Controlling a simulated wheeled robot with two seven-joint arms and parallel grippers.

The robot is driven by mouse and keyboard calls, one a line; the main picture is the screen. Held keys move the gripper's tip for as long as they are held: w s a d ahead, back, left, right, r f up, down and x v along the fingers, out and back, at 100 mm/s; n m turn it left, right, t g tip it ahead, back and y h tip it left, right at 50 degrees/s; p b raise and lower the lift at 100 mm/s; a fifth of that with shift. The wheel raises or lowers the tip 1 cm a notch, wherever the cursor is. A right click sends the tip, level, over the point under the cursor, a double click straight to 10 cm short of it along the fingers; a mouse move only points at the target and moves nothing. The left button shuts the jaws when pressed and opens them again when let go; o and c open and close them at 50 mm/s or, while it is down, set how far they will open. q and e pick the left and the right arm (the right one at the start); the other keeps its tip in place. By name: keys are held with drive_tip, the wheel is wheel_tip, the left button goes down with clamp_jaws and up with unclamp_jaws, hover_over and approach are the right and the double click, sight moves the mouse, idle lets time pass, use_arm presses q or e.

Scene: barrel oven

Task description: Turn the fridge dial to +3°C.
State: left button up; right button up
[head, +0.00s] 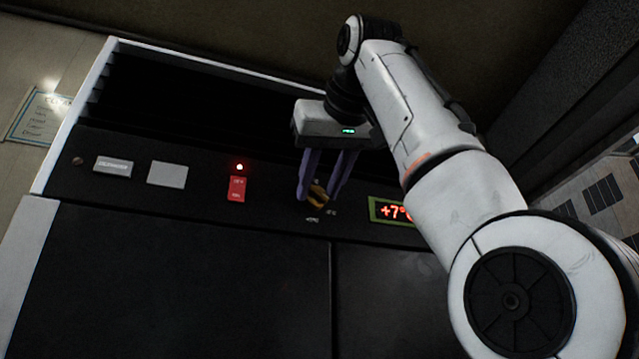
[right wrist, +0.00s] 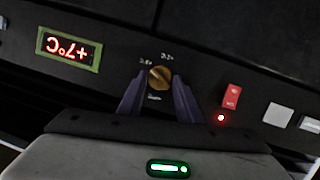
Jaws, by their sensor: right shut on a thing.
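The fridge dial (head: 317,194) is a small brass-coloured knob on the black control panel. It also shows in the right wrist view (right wrist: 160,77), with small white marks around it that are too small to read surely. My right gripper (head: 319,188) has its two purple fingers on either side of the dial and is shut on it. The green-framed display (head: 390,211) to the right of the dial has red digits reading +7°C, partly covered by my right arm. The whole display shows upside down in the right wrist view (right wrist: 69,49). My left gripper is not in view.
A red rocker switch (head: 237,189) with a lit red lamp (head: 239,167) sits left of the dial. Further left are a grey blank plate (head: 167,174) and a labelled plate (head: 113,166). Dark fridge doors (head: 180,275) lie below the panel.

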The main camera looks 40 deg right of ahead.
drive_tip(key=shift+m, duration=0.4)
idle(0.3)
drive_tip(key=o, duration=1)
drive_tip(key=shift+o, duration=0.2)
drive_tip(key=v, duration=1)
drive_tip(key=shift+s, duration=0.2)
drive_tip(key=shift+d, duration=0.1)
